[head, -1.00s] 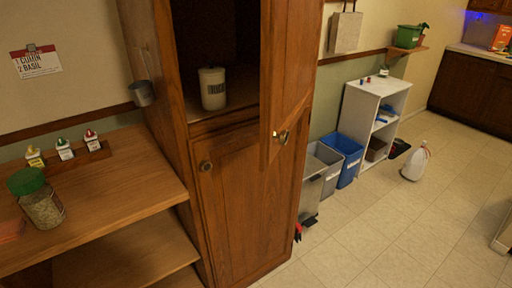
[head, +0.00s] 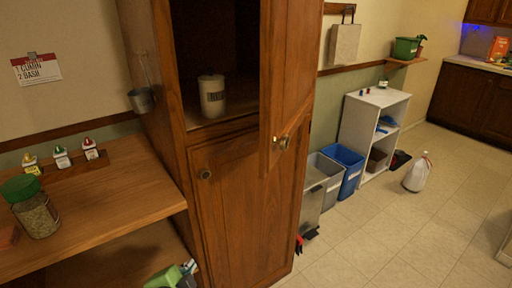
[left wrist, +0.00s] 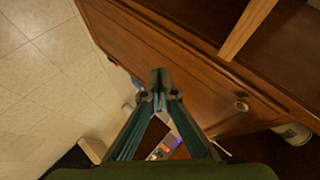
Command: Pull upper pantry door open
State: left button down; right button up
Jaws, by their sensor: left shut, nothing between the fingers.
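The wooden upper pantry door (head: 292,65) stands partly open in the head view, with its round metal knob (head: 284,142) near its lower edge. Behind it, a pale labelled canister (head: 212,97) stands on the shelf. The lower pantry door (head: 245,210) is shut and has its own knob (head: 206,175). My left gripper (head: 188,268) shows at the bottom edge, low in front of the pantry and apart from the upper door. In the left wrist view its fingers (left wrist: 160,82) are together and empty, with wood panels and a knob (left wrist: 241,105) beyond. My right gripper is not in view.
A wooden counter (head: 110,190) at left holds a green-lidded jar (head: 37,207) and several small bottles. A metal cup (head: 141,99) hangs on the pantry's side. Grey and blue bins (head: 347,168) stand to the right. Floor (head: 400,235) at lower right is clear.

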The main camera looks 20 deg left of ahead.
pick_arm(q)
jog(key=w+a+r+m+t+y, duration=0.1)
jog(key=w+a+r+m+t, duration=0.15)
jog(key=w+r, duration=0.2)
jog(key=w+a+r+m+t, duration=0.1)
jog(key=w+r+m+t, duration=0.25)
jog(key=r, duration=0.25)
jog(key=w+d+r+m+t+h, duration=0.1)
jog(key=w+r+m+t+h, duration=0.2)
jog(key=r+m, duration=0.65)
jog(key=w+d+r+m+t+h, duration=0.1)
jog(key=w+r+m+t+h, duration=0.15)
jog(key=r+m+h, duration=0.45)
jog(key=s+d+r+m+g+h, duration=0.1)
jog(key=d+r+m+g+h, duration=0.2)
jog(key=m, duration=0.8)
jog(key=s+d+r+m+g+h, duration=0.15)
jog(key=m+h, duration=0.35)
jog(key=m, duration=0.5)
jog(key=w+d+f+m+g+p, duration=0.2)
jog(key=w+d+m+g+p, duration=0.3)
jog(key=d+m+p, duration=0.3)
jog(key=shift+w+d+m+g+p, duration=0.25)
jog(key=shift+d+m+g, duration=0.45)
jog(key=shift+d+m, duration=0.9)
